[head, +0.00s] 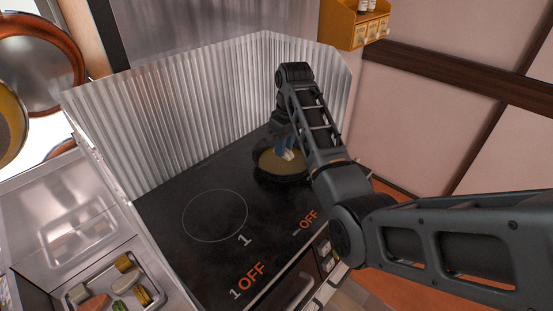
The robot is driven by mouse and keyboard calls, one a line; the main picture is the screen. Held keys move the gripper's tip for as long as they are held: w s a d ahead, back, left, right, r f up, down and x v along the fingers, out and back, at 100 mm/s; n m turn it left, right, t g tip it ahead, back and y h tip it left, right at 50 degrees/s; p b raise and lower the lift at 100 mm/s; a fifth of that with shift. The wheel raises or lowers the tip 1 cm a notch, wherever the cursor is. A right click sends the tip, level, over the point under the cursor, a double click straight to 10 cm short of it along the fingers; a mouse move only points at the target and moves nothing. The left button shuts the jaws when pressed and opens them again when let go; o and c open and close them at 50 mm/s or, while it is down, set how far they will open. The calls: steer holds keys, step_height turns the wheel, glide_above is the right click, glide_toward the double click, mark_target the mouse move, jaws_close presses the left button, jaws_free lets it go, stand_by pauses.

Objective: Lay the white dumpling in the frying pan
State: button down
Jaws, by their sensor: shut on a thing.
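The frying pan (270,163), dark outside with a yellowish inside, stands on the back right part of the black stove top. My gripper (287,153) points down over the pan and is shut on the small white dumpling (289,156). The dumpling is low over the pan's inside. I cannot tell whether it touches the pan. My arm hides the right part of the pan and most of the gripper.
A corrugated metal splash guard (190,120) stands behind the stove top (165,208). A tray (80,290) with several food pieces is at the lower left. A wooden spice shelf (345,25) hangs at the upper right. The left burner is clear.

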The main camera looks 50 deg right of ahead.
mark_target(276, 168)
steer(key=shift+w+a+f, duration=0.25)
steer(key=shift+w+f, duration=0.15)
steer(key=shift+w, duration=0.15)
steer(key=shift+w+a+f, duration=0.25)
steer(key=shift+w+f, duration=0.1)
steer(key=shift+w, duration=0.2)
steer(key=shift+f+p, duration=0.3)
steer(key=shift+f, duration=1.7)
steer(key=c, duration=0.9)
jaws_free()
steer(key=shift+f, duration=0.1)
steer(key=r, duration=0.4)
steer(key=s+r, duration=0.1)
steer(key=r, duration=0.3)
steer(key=r+b, duration=0.1)
steer(key=r, duration=0.3)
steer(key=shift+s+r, duration=0.1)
steer(key=shift+s, duration=0.1)
